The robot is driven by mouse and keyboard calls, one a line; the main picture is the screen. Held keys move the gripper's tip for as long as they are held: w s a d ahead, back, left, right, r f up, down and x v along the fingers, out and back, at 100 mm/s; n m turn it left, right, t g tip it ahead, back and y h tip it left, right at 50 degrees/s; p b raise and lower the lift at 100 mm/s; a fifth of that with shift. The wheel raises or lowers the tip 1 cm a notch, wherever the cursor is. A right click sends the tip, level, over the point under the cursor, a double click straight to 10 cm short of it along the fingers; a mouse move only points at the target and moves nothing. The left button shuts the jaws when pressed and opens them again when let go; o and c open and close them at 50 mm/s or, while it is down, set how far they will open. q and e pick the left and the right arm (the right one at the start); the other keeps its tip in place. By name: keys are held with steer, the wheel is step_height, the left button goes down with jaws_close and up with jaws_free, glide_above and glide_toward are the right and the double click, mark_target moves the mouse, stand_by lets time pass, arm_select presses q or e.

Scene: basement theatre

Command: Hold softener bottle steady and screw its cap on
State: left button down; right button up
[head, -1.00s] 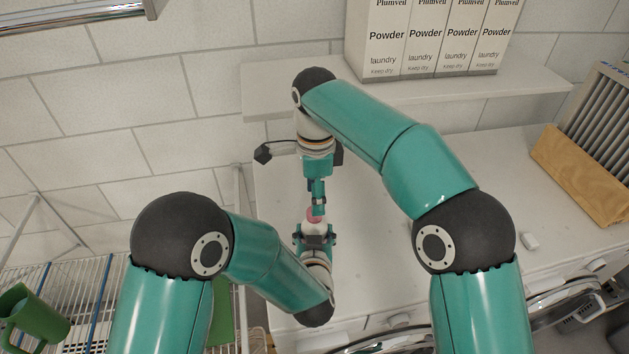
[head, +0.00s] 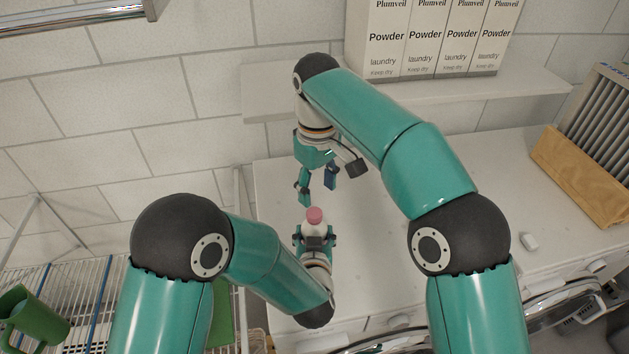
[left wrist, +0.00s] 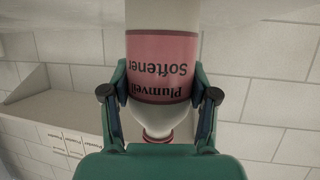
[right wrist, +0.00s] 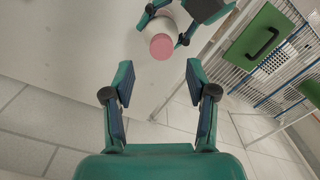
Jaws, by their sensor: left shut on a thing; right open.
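The softener bottle (head: 312,229) is white with a pink label and stands upright on the white counter. In the left wrist view the bottle (left wrist: 162,70) appears upside down, with its label readable. My left gripper (head: 315,241) is shut around the bottle's body. The pink cap (head: 314,215) sits on top of the bottle; it also shows in the right wrist view (right wrist: 161,46). I cannot tell how tightly it is seated. My right gripper (head: 318,192) is open and empty, above and behind the cap, apart from it.
Several Powder laundry boxes (head: 430,40) stand on a wall shelf (head: 530,82) behind. A wooden-sided crate (head: 575,175) stands far right. A wire rack with a green jug (head: 30,315) is at left.

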mark_target(315, 212)
steer(key=shift+r+n, duration=0.2)
steer(key=shift+n, duration=1)
steer(key=shift+w+a+r, duration=0.1)
steer(key=shift+r, duration=0.05)
steer(key=shift+a+r, duration=0.1)
steer(key=shift+a, duration=0.1)
steer(key=shift+f, duration=4.05)
steer(key=shift+c, duration=0.3)
